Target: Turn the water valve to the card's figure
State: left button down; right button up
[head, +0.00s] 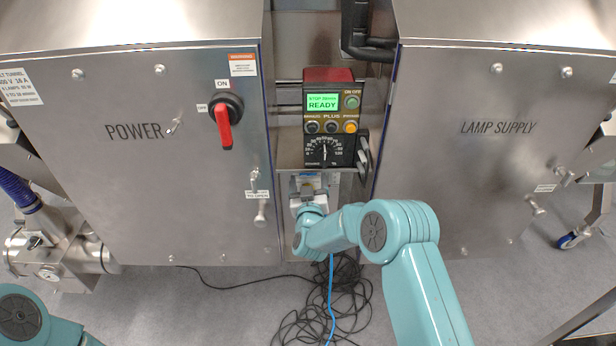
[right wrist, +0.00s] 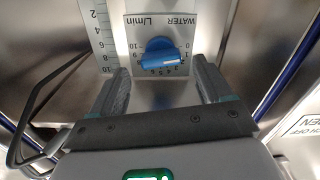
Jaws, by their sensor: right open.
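The water valve is a blue knob (right wrist: 160,53) on a white dial plate (right wrist: 133,24) marked WATER L/min, upside down in the right wrist view. Its scale runs from 0 to 10; I cannot tell which figure the knob points to. My right gripper (right wrist: 161,77) is open, with one finger on each side just short of the knob and nothing between them. In the head view my right gripper (head: 308,196) is below the control panel and hides most of the valve. My left gripper is out of view. I cannot make out a card with a readable figure.
A control panel (head: 331,77) with a green READY screen stands above the valve. The POWER cabinet (head: 140,190) with a red switch (head: 224,125) is left, the LAMP SUPPLY cabinet (head: 480,190) right; the gap between is narrow. Cables (head: 345,300) lie on the floor.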

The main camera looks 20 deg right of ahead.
aim_at(308, 175)
jog(key=shift+x, duration=1.55)
jog(key=shift+a, duration=0.1)
jog(key=c, duration=1)
jog(key=shift+b, duration=0.3)
